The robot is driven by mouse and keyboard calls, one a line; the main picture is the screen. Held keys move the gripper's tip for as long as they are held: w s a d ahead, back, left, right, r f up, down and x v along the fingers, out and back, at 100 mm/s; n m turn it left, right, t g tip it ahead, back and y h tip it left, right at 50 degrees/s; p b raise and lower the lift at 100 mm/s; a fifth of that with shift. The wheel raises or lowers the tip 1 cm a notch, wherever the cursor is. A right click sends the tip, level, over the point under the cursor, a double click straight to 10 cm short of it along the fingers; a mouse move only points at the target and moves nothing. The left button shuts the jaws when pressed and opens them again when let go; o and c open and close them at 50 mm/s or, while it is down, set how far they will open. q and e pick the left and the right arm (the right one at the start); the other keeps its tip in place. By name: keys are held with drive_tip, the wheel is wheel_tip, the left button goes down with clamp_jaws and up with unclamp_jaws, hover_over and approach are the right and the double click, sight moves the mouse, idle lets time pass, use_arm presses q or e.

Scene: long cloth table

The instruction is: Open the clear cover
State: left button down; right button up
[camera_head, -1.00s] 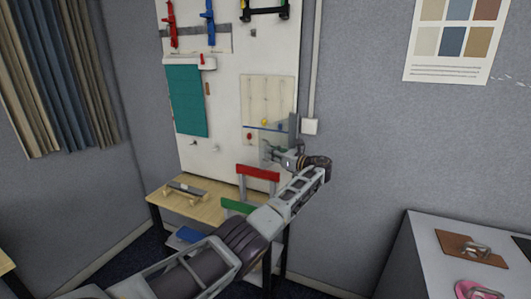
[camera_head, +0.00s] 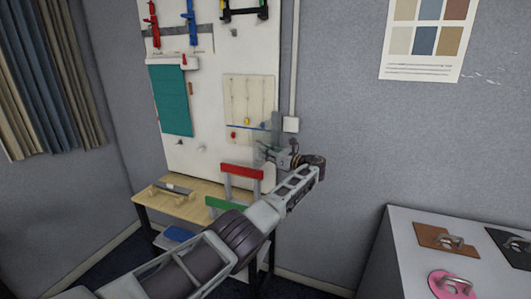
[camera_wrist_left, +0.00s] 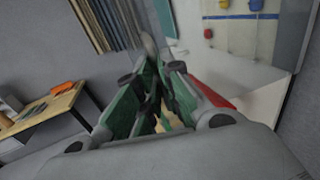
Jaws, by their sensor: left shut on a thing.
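The clear cover (camera_head: 275,125) shows in the head view as a faint greyish see-through panel beside the lower right of a pale panel (camera_head: 249,95) on the white board. My left gripper (camera_head: 266,153) is at the cover's lower part, in front of the board. In the left wrist view the green-padded fingers (camera_wrist_left: 150,88) are closed together on a blurred, see-through piece that runs up from the tips, which I take as the cover's edge or handle. The exact contact is hidden between the fingers. My right gripper is not in view.
A wooden bench (camera_head: 188,205) stands below the board, with a red bar (camera_head: 241,171) and a green bar (camera_head: 224,205) near my left arm. Tools and a teal sheet (camera_head: 171,100) hang on the board. A grey counter (camera_head: 400,262) is at right.

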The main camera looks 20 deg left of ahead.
use_arm(q)
drive_tip(key=c, duration=1.8)
unclamp_jaws()
drive_tip(key=shift+w+r, duration=0.45)
drive_tip(key=shift+r, duration=0.1)
drive_tip(key=shift+o, duration=1)
drive_tip(key=shift+w+f, duration=0.3)
drive_tip(key=shift+o, duration=0.2)
drive_tip(key=shift+w+f, duration=0.15)
drive_tip(key=shift+f, duration=0.15)
drive_tip(key=s+v, duration=0.1)
drive_tip(key=v, duration=1.1)
drive_tip(key=shift+r, duration=0.15)
